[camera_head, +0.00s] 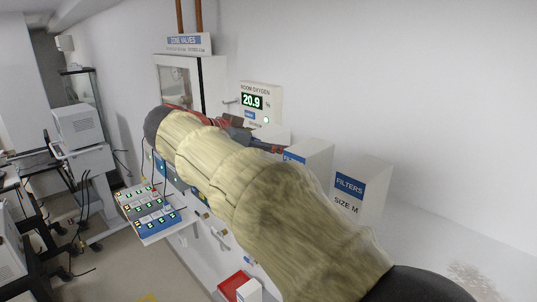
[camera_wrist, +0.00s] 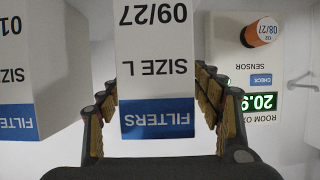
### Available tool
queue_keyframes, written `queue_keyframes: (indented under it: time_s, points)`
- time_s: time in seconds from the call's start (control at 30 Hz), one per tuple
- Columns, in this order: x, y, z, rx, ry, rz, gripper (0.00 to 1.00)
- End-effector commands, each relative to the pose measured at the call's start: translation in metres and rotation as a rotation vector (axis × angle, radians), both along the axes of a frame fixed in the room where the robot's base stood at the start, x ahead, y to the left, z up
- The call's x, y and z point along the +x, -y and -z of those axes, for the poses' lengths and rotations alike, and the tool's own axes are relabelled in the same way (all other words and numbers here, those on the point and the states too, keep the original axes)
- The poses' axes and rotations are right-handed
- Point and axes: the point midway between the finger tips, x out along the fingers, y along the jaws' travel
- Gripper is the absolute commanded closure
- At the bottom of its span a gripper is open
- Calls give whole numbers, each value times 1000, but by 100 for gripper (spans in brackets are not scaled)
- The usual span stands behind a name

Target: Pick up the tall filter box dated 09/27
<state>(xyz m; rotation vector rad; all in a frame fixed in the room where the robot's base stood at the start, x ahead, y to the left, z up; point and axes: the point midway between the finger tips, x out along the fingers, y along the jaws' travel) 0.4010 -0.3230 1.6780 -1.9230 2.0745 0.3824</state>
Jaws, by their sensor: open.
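The filter box dated 09/27 (camera_wrist: 155,65) is white with a blue FILTERS band and the words SIZE L. It appears upside down in the wrist view, between the fingers of my gripper (camera_wrist: 158,92). The gripper is open, with a finger on each side of the box; I cannot tell whether either touches it.
A SIZE M box (camera_head: 358,190) stands farther right. The room oxygen display (camera_head: 260,102) and an orange-capped sensor (camera_wrist: 262,32) are on the other side. A wall backs them.

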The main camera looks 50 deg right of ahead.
Motion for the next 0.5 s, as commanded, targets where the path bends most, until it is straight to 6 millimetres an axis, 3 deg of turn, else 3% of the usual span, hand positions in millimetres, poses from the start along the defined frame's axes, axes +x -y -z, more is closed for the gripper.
queue_keyframes:
  time_s: [0.2, 0.5]
  points:
    - [-5, 25, 11, 0, -1, 3, 35]
    - [-4, 29, 14, 0, 0, 0, 35]
